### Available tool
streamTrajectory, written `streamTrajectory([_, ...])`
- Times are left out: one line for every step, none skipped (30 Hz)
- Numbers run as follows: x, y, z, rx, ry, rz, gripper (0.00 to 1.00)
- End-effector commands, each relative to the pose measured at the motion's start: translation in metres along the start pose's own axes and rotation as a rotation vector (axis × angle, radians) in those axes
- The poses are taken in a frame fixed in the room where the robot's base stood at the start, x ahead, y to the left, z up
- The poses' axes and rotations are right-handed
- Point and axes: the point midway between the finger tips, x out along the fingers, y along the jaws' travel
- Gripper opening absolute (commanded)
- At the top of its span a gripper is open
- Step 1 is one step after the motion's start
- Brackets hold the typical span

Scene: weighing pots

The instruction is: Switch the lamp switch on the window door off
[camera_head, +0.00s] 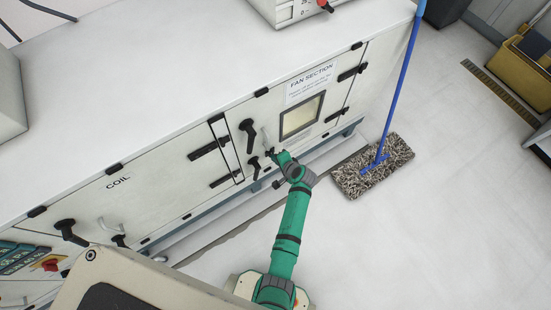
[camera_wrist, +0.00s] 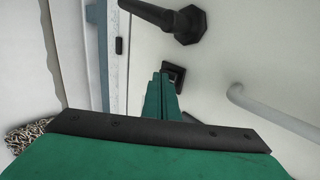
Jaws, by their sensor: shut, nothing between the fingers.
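The window door (camera_head: 285,130) is the pale panel with a framed window (camera_head: 301,117) under the "FAN SECTION" sign. A small square black switch (camera_wrist: 173,73) is on the panel in the wrist view, right at my fingertips. My green gripper (camera_wrist: 160,82) is shut and empty, its tips overlapping the switch's near side. I cannot tell whether they touch it, nor which way the switch is set. In the head view my gripper (camera_head: 273,154) is at the door's lower left, below the window, and the switch is not clear there.
A black door handle (camera_wrist: 186,22) and a pale grab bar (camera_wrist: 270,110) stand out close to the switch. A mop (camera_head: 372,168) with a blue pole rests on the floor right of my arm. The floor further right is mostly clear.

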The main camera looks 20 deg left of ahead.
Motion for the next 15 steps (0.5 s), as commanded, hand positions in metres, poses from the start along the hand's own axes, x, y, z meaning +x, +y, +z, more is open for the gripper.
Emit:
streamTrajectory([0.002, -0.0006, 0.0, -0.001, 0.0, 0.0, 0.0])
streamTrajectory([0.0039, -0.001, -0.0001, -0.001, 0.0, 0.0, 0.0])
streamTrajectory([0.0048, -0.0012, -0.0003, -0.001, 0.001, -0.001, 0.0])
streamTrajectory([0.0045, -0.0013, -0.0003, -0.001, 0.001, -0.001, 0.0])
streamTrajectory([0.0045, -0.0015, -0.0002, -0.001, 0.001, -0.002, 0.0])
streamTrajectory([0.0044, -0.0017, -0.0004, -0.001, 0.001, -0.002, 0.0])
streamTrajectory([0.0044, -0.0018, -0.0005, -0.001, 0.001, -0.002, 0.0])
streamTrajectory([0.0044, -0.0019, -0.0006, -0.001, 0.001, -0.002, 0.0])
streamTrajectory([0.0043, -0.0022, -0.0006, -0.001, 0.001, -0.003, 0.0])
streamTrajectory([0.0042, -0.0026, -0.0006, -0.002, 0.001, -0.003, 0.0])
streamTrajectory([0.004, -0.003, -0.0006, -0.002, 0.001, -0.003, 0.0])
streamTrajectory([0.0035, -0.0038, -0.0007, -0.002, 0.002, -0.004, 0.0])
streamTrajectory([0.003, -0.0045, -0.0007, -0.002, 0.002, -0.004, 0.0])
streamTrajectory([0.0024, -0.0053, -0.0007, -0.002, 0.001, -0.004, 0.0])
streamTrajectory([0.0014, -0.0065, -0.0006, -0.002, 0.001, -0.005, 0.0])
